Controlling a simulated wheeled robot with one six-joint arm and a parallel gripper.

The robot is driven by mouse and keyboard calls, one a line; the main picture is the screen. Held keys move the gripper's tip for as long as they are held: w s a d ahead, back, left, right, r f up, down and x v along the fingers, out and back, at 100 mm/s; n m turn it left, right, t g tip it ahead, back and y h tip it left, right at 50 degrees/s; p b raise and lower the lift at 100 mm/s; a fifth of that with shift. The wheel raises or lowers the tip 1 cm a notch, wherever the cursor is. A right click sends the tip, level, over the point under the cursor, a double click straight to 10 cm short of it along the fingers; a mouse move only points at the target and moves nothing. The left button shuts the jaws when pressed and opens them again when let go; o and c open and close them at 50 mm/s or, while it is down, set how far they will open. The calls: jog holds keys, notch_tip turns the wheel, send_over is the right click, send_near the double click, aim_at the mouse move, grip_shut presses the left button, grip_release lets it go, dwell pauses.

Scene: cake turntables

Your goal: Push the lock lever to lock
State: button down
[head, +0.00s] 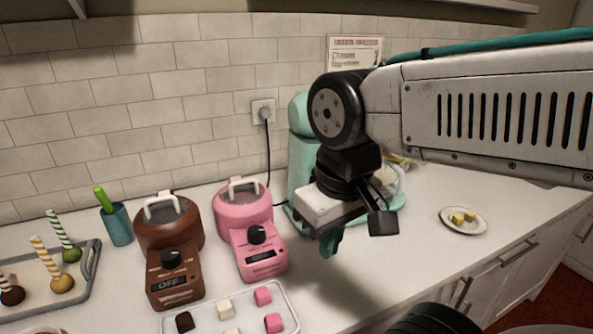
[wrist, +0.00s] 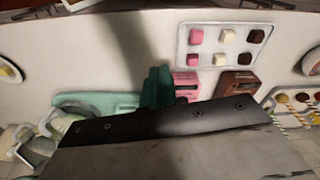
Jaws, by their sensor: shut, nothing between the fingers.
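A mint-green stand mixer (head: 300,150) stands against the wall behind my arm, which hides much of it. In the wrist view part of the mixer (wrist: 98,101) shows at the left, above the dark edge of my own wrist. No lock lever can be made out in either view. My gripper (head: 331,246) has teal fingers and hangs in front of the mixer, above the counter. Its fingers are shut and empty, and they also show in the wrist view (wrist: 157,88). Whether they touch the mixer cannot be told.
A pink melter (head: 250,220) and a brown melter (head: 170,235) stand left of the mixer. A tray of colored blocks (head: 205,312) lies in front of them. A small plate (head: 446,224) sits at right. The white counter (head: 390,270) is clear front right.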

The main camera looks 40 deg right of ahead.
jog(key=n, duration=0.2)
jog(key=n+g+h, duration=0.3)
jog(key=n+h, duration=0.9)
jog(key=n, duration=2)
send_near(314, 172)
jog(key=w+f+v, duration=0.1)
jog(key=v, duration=0.6)
jog(key=shift+s+a+r, duration=0.1)
jog(key=shift+s+a, duration=0.1)
jog(key=shift+a, duration=0.05)
jog(key=x, duration=1.4)
jog(key=shift+s+d+r, duration=0.15)
jog(key=shift+r, duration=0.15)
